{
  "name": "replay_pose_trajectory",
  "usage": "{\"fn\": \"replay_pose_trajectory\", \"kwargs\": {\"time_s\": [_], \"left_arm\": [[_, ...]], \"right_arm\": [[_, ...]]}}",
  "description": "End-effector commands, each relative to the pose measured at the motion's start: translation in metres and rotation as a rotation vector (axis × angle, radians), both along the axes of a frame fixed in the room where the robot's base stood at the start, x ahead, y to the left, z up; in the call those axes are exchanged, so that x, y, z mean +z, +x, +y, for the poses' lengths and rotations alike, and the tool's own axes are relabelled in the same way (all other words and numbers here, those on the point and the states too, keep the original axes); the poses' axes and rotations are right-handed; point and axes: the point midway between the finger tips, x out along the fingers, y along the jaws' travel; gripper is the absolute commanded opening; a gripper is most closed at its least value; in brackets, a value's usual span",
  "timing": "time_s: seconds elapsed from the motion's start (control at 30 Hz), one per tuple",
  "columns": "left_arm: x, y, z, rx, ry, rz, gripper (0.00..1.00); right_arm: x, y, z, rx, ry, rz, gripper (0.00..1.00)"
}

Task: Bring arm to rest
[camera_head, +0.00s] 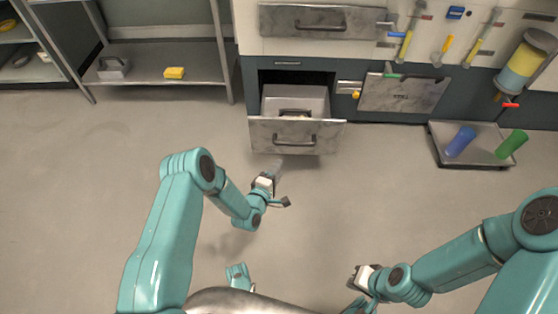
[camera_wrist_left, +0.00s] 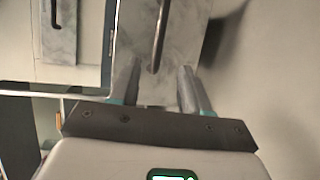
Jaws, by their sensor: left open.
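My left gripper (camera_head: 279,188) is in front of and below the pulled-out marbled drawer (camera_head: 325,132), apart from it. In the left wrist view my left gripper (camera_wrist_left: 160,68) has its two fingers spread with nothing between them. The drawer's bar handle (camera_wrist_left: 159,35) shows beyond the fingertips. My left arm (camera_head: 170,215) is bent and reaches forward. My right gripper (camera_head: 357,288) is low at the bottom centre, over the floor. Its fingers are small and partly hidden, so I cannot tell their opening.
A grey tray (camera_head: 484,160) with a blue cylinder (camera_head: 460,142) and a green cylinder (camera_head: 511,144) stands at the right. A metal shelf (camera_head: 145,72) holds a yellow block (camera_head: 174,73). Tools hang on the wall at upper right. The floor between the arms is clear.

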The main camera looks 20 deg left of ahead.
Motion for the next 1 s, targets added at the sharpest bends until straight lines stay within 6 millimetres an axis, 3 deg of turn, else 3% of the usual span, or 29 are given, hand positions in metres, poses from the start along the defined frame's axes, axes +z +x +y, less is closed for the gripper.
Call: {"fn": "replay_pose_trajectory", "kwargs": {"time_s": [0.27, 0.37, 0.43, 0.53, 0.67, 0.8, 1.0], "left_arm": [[0.004, 0.004, -0.001, -0.003, 0.002, -0.009, 0.46], [0.027, 0.016, 0.004, -0.001, 0.013, -0.047, 0.46], [0.056, 0.023, 0.008, -0.004, 0.019, -0.071, 0.46], [0.077, 0.007, 0.007, -0.024, 0.060, 0.032, 0.46], [0.069, -0.054, -0.002, -0.159, 0.285, 0.302, 0.46], [0.049, -0.145, -0.015, -0.421, 0.518, 0.564, 0.46], [0.032, -0.250, -0.030, -0.810, 0.687, 0.763, 0.46]], "right_arm": [[0.000, 0.000, 0.000, 0.000, 0.000, 0.000, 0.00], [0.000, 0.000, 0.000, 0.000, 0.000, 0.001, 0.00], [0.000, 0.000, 0.000, 0.000, 0.000, 0.001, 0.00], [0.000, 0.000, 0.000, 0.000, 0.000, 0.001, 0.00], [0.000, 0.000, 0.000, 0.000, 0.000, 0.001, 0.00], [0.000, 0.000, 0.000, 0.000, 0.000, 0.001, 0.00], [0.000, 0.000, 0.000, 0.000, 0.000, 0.000, 0.00]]}}
